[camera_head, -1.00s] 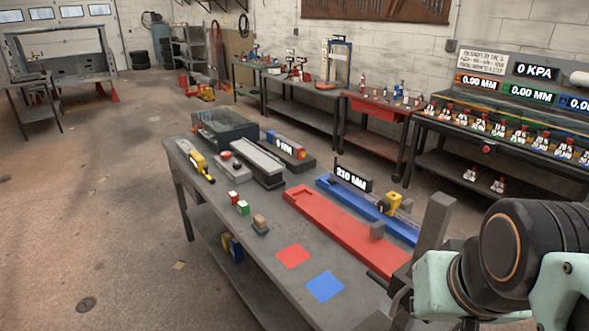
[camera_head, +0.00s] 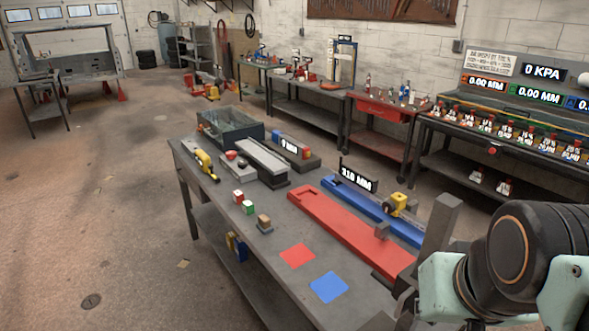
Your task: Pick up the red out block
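A small block with a red face and a white top (camera_head: 238,196) sits on the grey workbench (camera_head: 290,224), left of the long red fixture. It looks like the red out block, but any writing on it is too small to read. A similar green and white block (camera_head: 248,207) sits close beside it on the near side. A tan block on a grey base (camera_head: 264,223) stands a little nearer. My arm shows at the lower right, well away from these blocks.
A red channel fixture (camera_head: 350,233) and a blue one (camera_head: 375,216) lie along the bench. Red (camera_head: 297,256) and blue (camera_head: 328,287) squares mark the near surface. A yellow tool (camera_head: 205,164) lies at the far left edge.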

